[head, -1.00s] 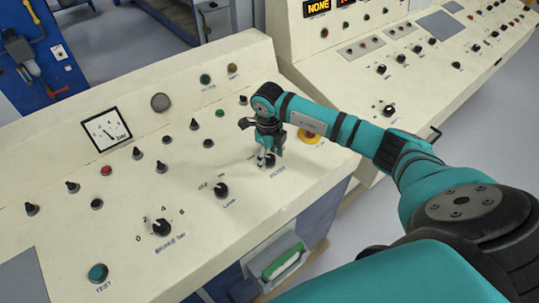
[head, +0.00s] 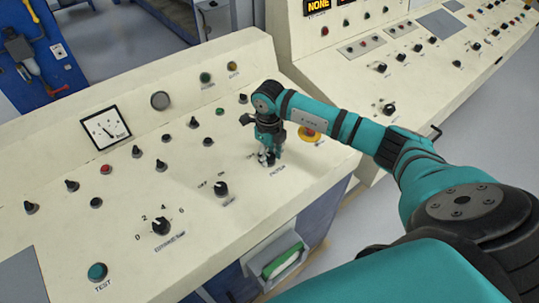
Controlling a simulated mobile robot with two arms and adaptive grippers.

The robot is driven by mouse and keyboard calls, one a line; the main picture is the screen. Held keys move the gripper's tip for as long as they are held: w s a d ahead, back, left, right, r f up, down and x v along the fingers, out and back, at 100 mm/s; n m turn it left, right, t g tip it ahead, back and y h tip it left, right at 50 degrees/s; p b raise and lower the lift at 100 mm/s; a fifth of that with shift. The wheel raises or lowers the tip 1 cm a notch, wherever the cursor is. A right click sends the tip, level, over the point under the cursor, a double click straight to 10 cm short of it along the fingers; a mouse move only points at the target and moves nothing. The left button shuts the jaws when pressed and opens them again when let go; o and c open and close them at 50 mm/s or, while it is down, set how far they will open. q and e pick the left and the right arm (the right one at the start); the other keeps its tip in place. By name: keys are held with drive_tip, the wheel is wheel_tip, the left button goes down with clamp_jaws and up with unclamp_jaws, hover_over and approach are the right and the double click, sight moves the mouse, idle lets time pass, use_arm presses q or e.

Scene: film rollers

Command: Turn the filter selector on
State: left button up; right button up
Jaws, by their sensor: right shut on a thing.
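The filter selector (head: 267,161) is a small dark knob on the sloping cream panel (head: 180,262), above a label that reads like FILTER. My right gripper (head: 267,157) points down at it from above, with its fingers closed around the knob. The fingers hide most of the knob, so I cannot tell which way its pointer faces. My left gripper is not in the head view.
A red button on a yellow ring (head: 311,135) sits close to the right of my gripper. A pressure gauge (head: 107,128) and several small knobs fill the panel.

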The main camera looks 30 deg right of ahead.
sight(273, 155)
drive_tip(key=m+b, duration=0.1)
drive_tip(key=m, duration=0.4)
drive_tip(key=m+y, duration=0.1)
drive_tip(key=m, duration=0.4)
drive_tip(key=shift+m+b, duration=0.3)
drive_tip(key=shift+b, duration=0.05)
idle(0.4)
drive_tip(key=o, duration=1.1)
drive_tip(key=shift+o, duration=0.2)
drive_tip(key=shift+r, duration=0.25)
wheel_tip(273, 155, up, 12)
drive_tip(key=shift+s+d+f, duration=0.15)
drive_tip(key=shift+d+f, duration=0.05)
drive_tip(key=shift+d, duration=0.25)
drive_tip(key=shift+f, duration=0.1)
